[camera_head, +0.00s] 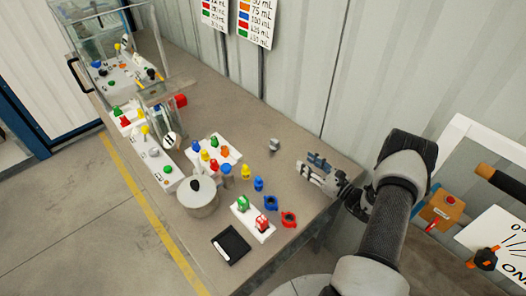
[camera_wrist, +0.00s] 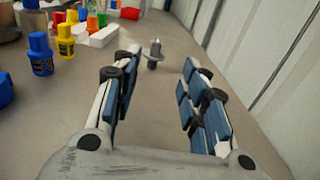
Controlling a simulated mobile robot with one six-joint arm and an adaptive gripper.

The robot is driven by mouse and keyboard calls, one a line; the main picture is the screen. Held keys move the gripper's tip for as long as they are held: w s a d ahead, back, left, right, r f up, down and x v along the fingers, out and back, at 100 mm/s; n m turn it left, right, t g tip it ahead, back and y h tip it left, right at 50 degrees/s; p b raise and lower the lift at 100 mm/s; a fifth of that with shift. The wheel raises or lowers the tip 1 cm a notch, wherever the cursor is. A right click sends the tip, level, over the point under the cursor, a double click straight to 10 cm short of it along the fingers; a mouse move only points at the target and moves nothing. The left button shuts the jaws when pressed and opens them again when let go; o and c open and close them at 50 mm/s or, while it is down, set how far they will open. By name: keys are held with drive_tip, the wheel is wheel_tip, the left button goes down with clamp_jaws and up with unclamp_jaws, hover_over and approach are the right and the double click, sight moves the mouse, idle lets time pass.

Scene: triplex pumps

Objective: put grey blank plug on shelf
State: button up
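The grey blank plug (camera_head: 274,144) stands on the brown bench top, toward the wall side. In the wrist view the plug (camera_wrist: 154,55) is a small grey piece with a narrow upright tip and a wider collar. It is ahead of my gripper, in line with the gap between the fingers. My gripper (camera_head: 311,165) is low over the bench, to the right of the plug in the head view. In the wrist view my gripper (camera_wrist: 158,78) has its blue-padded fingers spread apart with nothing between them. I cannot make out which surface is the shelf.
Blue bottles (camera_wrist: 65,40) and a yellow one (camera_wrist: 5,88) stand left of my gripper. A white rack with coloured caps (camera_head: 219,151), a round metal pot (camera_head: 198,199) and a black tray (camera_head: 231,246) are farther left. The corrugated wall (camera_wrist: 270,50) is close on the right.

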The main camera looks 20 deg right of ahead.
sight(278, 143)
drive_tip(key=b+x, duration=0.2)
drive_tip(key=x, duration=1)
drive_tip(key=shift+f, duration=0.1)
drive_tip(key=x, duration=0.1)
drive_tip(key=b+x, duration=0.1)
drive_tip(key=x, duration=0.3)
drive_tip(key=shift+a+f, duration=0.25)
drive_tip(key=shift+f, duration=0.05)
drive_tip(key=shift+r, duration=0.1)
clamp_jaws()
